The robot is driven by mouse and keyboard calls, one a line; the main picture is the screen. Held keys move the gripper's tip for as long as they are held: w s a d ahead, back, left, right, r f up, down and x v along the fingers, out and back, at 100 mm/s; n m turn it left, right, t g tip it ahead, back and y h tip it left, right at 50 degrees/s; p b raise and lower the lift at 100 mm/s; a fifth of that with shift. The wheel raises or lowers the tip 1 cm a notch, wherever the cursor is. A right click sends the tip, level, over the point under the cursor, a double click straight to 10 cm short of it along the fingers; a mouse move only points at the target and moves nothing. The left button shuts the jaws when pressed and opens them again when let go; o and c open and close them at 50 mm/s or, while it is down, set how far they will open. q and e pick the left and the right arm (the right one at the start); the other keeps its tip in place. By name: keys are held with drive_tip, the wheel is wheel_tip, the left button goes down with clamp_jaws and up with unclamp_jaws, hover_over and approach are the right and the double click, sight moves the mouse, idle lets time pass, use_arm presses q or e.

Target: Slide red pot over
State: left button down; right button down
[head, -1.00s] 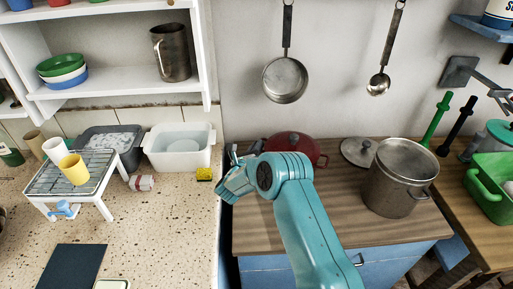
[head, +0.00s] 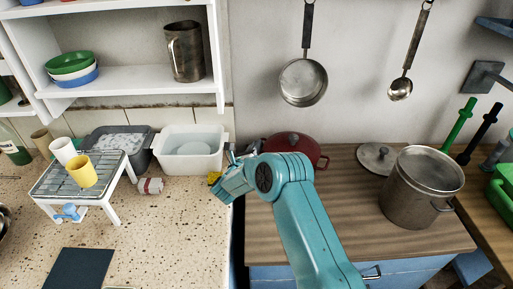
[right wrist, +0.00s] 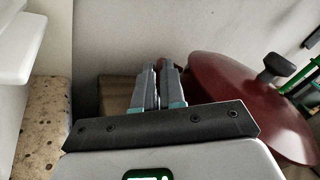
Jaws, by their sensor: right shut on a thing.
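The red pot (head: 291,145), with a dark red lid, stands upright at the back left of the wooden counter, partly hidden behind my right arm. In the right wrist view its lid (right wrist: 240,90) and black knob fill the right side. My right gripper (head: 238,154) is at the pot's left side; its fingers (right wrist: 157,88) are close together, shut on the pot's left handle, which is mostly hidden. My left gripper is not in view.
A steel pot (head: 415,196) and a loose lid (head: 375,157) stand to the right on the wooden counter (head: 355,220). A white basin (head: 190,163) and yellow sponge (head: 214,178) are left of the gripper, on the speckled counter. A narrow gap separates the counters.

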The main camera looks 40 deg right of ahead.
drive_tip(key=shift+s+d, duration=0.1)
drive_tip(key=shift+d, duration=0.05)
drive_tip(key=c, duration=1.1)
unclamp_jaws()
drive_tip(key=shift+c, duration=0.2)
drive_tip(key=shift+s, duration=0.1)
drive_tip(key=b+v, duration=0.2)
drive_tip(key=v, duration=1.4)
drive_tip(key=shift+a, duration=0.25)
drive_tip(key=shift+s, duration=0.1)
